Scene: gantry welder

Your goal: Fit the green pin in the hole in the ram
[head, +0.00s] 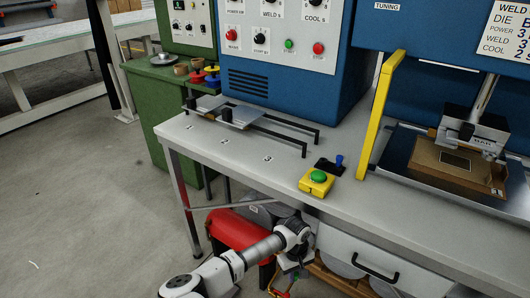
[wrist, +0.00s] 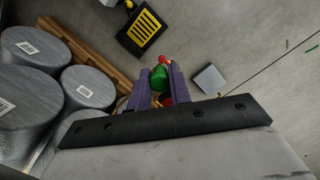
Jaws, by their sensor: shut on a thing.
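The green pin (wrist: 160,78) shows in the wrist view between the two purple fingers of my gripper (wrist: 161,84), which is shut on it. A small red part shows at the pin's far end. In the head view my gripper (head: 284,284) hangs low in front of the bench, below the tabletop, and the pin is too small to make out clearly there. The ram (head: 483,136) is a grey metal block under the blue press at the right, above a brown cardboard-coloured die box. My gripper is well left of and below it. I cannot make out the hole in the ram.
A yellow guard bar (head: 381,113) stands on the grey bench (head: 235,158), left of the ram. A yellow box with a green button (head: 317,180) sits near the bench's front edge. Grey drums (wrist: 88,88) stand at the left in the wrist view. Open floor lies left.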

